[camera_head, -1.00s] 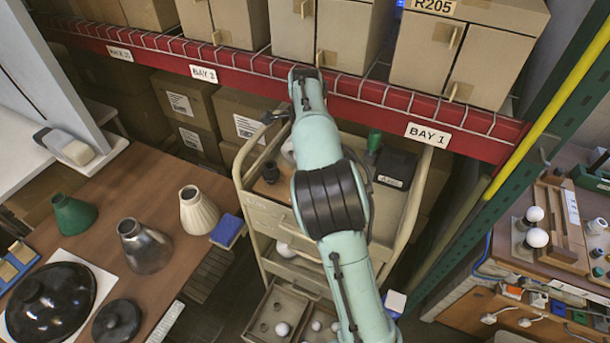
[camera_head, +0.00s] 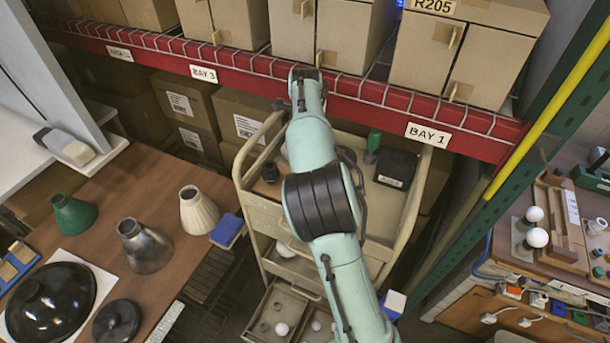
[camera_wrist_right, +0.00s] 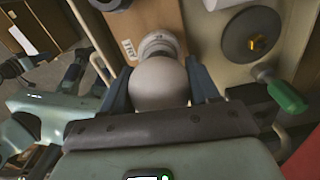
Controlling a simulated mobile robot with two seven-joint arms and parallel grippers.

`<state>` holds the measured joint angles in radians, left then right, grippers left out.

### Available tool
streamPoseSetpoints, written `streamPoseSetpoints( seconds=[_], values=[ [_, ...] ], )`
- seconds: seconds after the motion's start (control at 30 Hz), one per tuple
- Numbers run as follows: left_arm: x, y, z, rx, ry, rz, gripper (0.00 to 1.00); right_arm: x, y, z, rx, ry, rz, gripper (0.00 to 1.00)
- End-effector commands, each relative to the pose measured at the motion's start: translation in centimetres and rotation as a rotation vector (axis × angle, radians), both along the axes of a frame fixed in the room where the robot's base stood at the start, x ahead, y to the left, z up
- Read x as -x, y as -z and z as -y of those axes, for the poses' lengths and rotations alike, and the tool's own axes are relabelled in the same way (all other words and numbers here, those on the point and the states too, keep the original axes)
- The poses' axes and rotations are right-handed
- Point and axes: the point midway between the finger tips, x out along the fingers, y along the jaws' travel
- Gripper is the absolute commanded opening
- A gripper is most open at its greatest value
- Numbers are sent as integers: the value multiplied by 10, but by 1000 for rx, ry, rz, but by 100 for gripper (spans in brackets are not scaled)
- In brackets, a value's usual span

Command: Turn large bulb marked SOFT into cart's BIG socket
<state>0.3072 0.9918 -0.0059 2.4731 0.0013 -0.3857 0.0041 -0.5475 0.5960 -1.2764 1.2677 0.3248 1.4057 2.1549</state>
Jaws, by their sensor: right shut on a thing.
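In the right wrist view a large pale bulb (camera_wrist_right: 158,84) sits between the two fingers of my right gripper (camera_wrist_right: 160,90), which is shut on it. Its far end meets a whitish ring-shaped collar (camera_wrist_right: 160,42); I cannot tell whether the base is inside it. No SOFT marking is legible. A grey disc with a brassy centre (camera_wrist_right: 252,36) lies to the right, apart from the bulb. In the head view my right arm covers the middle of the cart (camera_head: 408,222), and the right gripper is hidden. My left gripper is not in view.
A green-handled tool (camera_wrist_right: 286,96) lies near the right finger; it also shows in the head view (camera_head: 374,141). A black box (camera_head: 396,168) and a dark cylinder (camera_head: 270,172) stand on the cart top. The red shelf beam (camera_head: 350,98) runs behind. Lampshades (camera_head: 198,210) stand on the left table.

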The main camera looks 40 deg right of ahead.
Motion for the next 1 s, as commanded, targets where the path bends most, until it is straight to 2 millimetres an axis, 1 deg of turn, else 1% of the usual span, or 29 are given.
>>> streamPoseSetpoints(
  seconds=[0.07,0.3,0.4,0.5,0.77,0.87,0.9,0.97,1.0],
  values=[
    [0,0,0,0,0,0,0,0,0,0,1,72,-1,38],
    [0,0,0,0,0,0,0,0,1,1,3,452,-2,38],
    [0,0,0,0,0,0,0,0,1,0,1,549,-2,38],
    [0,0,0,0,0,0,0,0,1,0,0,584,-1,38],
    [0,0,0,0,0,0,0,0,1,0,0,591,-1,38],
    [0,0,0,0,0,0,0,0,1,0,3,675,-2,38],
    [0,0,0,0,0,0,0,0,2,0,2,714,-1,63],
    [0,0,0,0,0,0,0,0,1,0,0,706,-1,83],
    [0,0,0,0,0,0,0,0,1,0,0,705,-1,90]
  ],
)
